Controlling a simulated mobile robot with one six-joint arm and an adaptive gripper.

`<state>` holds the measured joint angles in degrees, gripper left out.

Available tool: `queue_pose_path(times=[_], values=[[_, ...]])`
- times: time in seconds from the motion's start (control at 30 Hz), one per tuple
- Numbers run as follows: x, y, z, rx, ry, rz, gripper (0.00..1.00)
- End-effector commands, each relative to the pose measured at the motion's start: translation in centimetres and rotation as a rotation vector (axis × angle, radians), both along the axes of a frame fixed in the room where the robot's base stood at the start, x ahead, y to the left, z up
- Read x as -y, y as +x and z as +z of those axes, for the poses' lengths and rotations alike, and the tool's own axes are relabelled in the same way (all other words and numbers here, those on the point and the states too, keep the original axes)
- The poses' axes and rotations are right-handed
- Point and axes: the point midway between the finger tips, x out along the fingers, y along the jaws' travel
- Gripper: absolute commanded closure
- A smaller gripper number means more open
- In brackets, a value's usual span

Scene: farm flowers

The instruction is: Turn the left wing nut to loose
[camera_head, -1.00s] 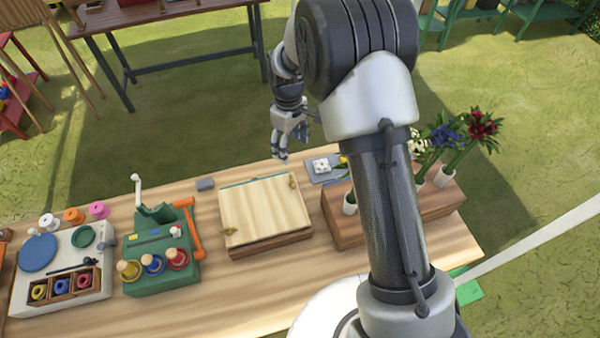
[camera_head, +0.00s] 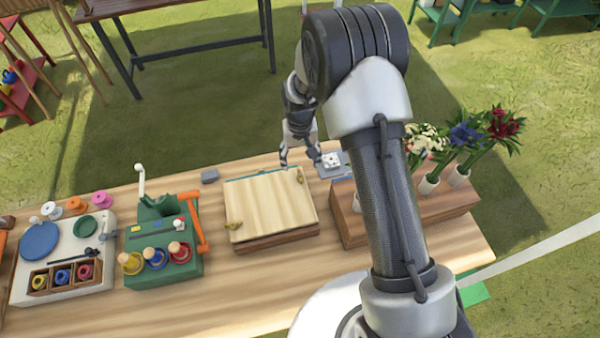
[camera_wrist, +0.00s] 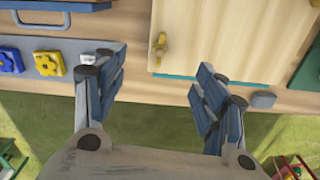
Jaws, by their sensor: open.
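A pale wooden press board (camera_head: 268,205) lies on a darker wooden base on the table, and it also shows in the wrist view (camera_wrist: 225,40). The left wing nut (camera_head: 234,225), brass coloured, sits at its front left corner in the head view. The other wing nut (camera_head: 300,176) is at the back right corner, and it shows in the wrist view (camera_wrist: 160,46). My gripper (camera_head: 300,160) is open and empty behind the board's back edge, near that back right wing nut. In the wrist view its fingers (camera_wrist: 162,70) are spread apart.
A green stand with spools (camera_head: 165,270) is left of the board. A wooden block with flower vases (camera_head: 400,218) is on the right. A grey tray (camera_head: 328,168) and small grey block (camera_head: 210,176) lie behind. The table front is clear.

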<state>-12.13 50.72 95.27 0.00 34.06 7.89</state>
Motion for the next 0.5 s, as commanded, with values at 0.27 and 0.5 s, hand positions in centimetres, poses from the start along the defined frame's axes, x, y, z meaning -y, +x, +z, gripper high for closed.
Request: queue_pose_path(times=[0.27, 0.5], values=[[0.0, 0.0, -5.7, -0.001, 0.000, 0.001, 0.35], [0.0, 0.0, -7.7, 0.001, 0.000, 0.001, 0.35]])
